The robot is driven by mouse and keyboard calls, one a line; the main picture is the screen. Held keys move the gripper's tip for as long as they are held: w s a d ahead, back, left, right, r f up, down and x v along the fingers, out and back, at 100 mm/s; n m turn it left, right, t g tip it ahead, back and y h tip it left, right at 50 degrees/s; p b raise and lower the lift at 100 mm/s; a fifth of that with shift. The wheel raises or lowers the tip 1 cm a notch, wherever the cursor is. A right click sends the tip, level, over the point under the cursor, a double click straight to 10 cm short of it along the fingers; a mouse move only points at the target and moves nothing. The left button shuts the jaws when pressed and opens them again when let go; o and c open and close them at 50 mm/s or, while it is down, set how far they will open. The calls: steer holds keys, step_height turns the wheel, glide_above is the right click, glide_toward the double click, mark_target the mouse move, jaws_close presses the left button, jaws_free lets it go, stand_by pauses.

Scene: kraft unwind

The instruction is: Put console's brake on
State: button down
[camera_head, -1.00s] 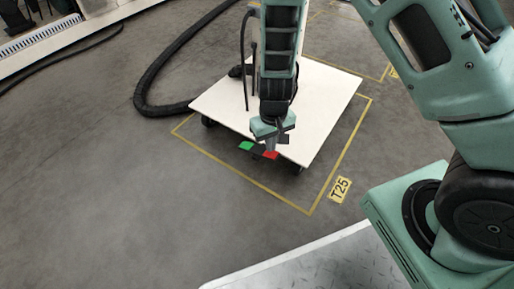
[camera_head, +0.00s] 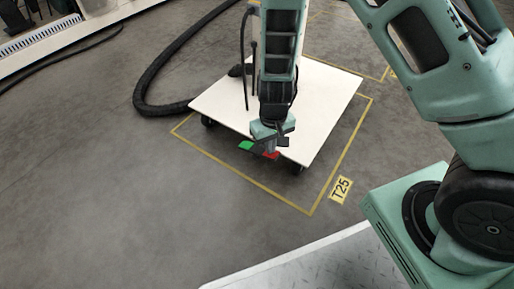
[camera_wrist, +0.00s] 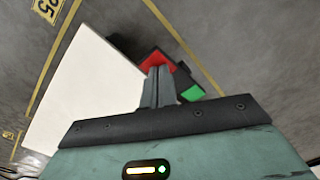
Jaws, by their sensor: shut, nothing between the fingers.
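The console shows as a low white platform (camera_head: 318,104) on dark casters, standing inside a yellow floor outline. At its near edge is a pedal with a green end (camera_head: 246,146) and a red end (camera_head: 271,155). In the wrist view the red part (camera_wrist: 157,60) lies right at my fingertips and the green part (camera_wrist: 193,92) lies to their right. My gripper (camera_head: 268,150) is shut and empty, over the pedal at its red side. In the wrist view the shut fingers (camera_wrist: 159,76) overlap the red part's lower edge. I cannot tell whether they touch it.
A black corrugated hose (camera_head: 150,85) curves over the floor left of the platform. A T25 label (camera_head: 341,189) lies by the yellow outline (camera_head: 262,187). A metal plate (camera_head: 300,265) is at the near edge.

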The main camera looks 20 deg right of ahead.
steer(key=shift+f+b, duration=0.75)
steer(key=shift+f, duration=0.4)
stand_by(0.4)
step_height(320, 180, up, 7)
steer(key=p, duration=0.7)
steer(key=shift+r+p, duration=0.1)
steer(key=shift+p, duration=0.25)
stand_by(0.3)
